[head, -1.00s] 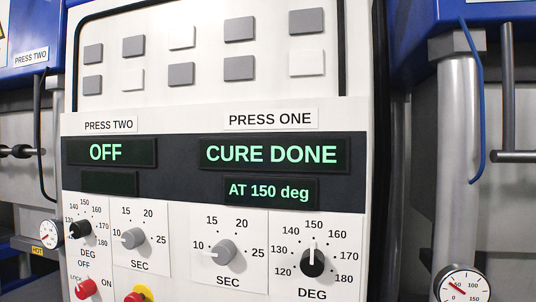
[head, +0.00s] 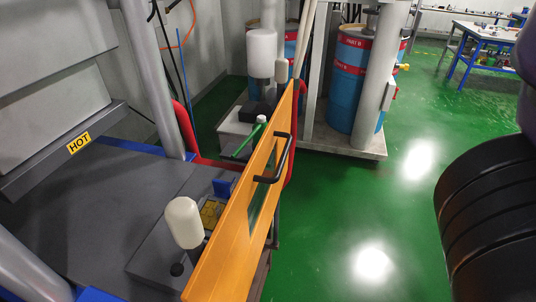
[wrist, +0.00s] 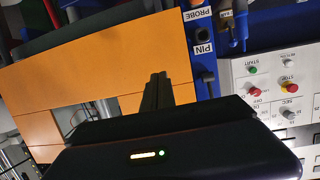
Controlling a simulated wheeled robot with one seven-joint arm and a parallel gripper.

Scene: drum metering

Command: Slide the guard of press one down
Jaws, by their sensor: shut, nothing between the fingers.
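An orange guard panel (head: 232,240) with a window and a black bar handle (head: 283,160) stands on edge beside the press in the head view. No press number shows on it there. Behind it on the left is the dark press bed with a plate marked HOT (head: 78,143). In the wrist view, orange panelling (wrist: 95,65) fills the left side, seen at a turned angle. My gripper (wrist: 158,82) is shut and empty in front of its right edge; I cannot tell whether it touches. My gripper's fingers are not in the head view.
Blue drums (head: 352,75) stand on a platform beyond the guard. Green floor (head: 370,210) is clear to its right.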

